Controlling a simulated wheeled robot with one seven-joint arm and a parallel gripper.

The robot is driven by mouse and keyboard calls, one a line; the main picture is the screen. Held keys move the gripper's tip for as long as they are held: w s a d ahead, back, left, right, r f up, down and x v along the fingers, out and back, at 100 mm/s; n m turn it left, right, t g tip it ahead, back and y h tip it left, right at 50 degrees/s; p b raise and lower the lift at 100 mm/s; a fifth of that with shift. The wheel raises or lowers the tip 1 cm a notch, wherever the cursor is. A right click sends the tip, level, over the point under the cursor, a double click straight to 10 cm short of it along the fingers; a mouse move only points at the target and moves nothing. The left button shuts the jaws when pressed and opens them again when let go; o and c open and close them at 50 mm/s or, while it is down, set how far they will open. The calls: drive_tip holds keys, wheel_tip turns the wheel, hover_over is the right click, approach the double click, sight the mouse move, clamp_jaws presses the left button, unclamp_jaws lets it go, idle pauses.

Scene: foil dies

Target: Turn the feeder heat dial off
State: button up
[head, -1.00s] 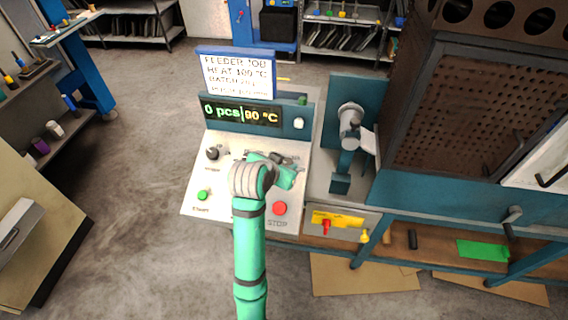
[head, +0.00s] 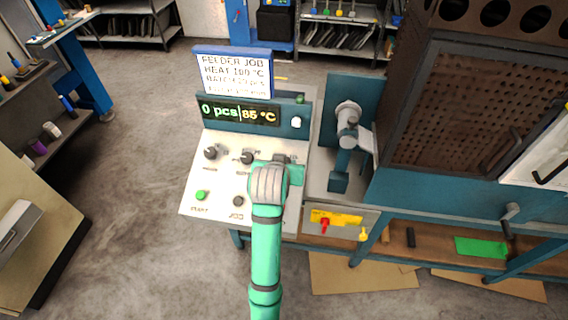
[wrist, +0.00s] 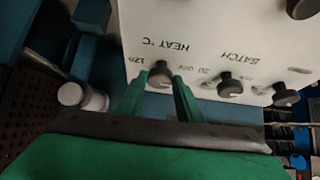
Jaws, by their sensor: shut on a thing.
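The feeder heat dial (wrist: 160,73), a dark round knob under "HEAT °C" lettering, shows in the wrist view on the pale panel. My green gripper (wrist: 160,84) is shut on it, one finger on each side. The dial's exact pointer angle is unclear. In the head view my gripper (head: 284,166) is over the right part of the control panel (head: 222,178), and the arm hides most of the dial. The panel display (head: 240,113) appears to read "0 pcs" and "85 °C".
The batch dial (wrist: 230,86) is close beside the heat dial. Another dial (head: 211,152), a green start button (head: 201,195) and a dark jog button (head: 238,201) are on the panel. A grey cylindrical fitting (head: 348,118) stands to the right.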

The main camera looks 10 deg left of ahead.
drive_tip(key=shift+r, duration=0.1)
drive_tip(key=o, duration=1)
drive_tip(key=v, duration=1)
drive_tip(key=shift+s+r, duration=0.25)
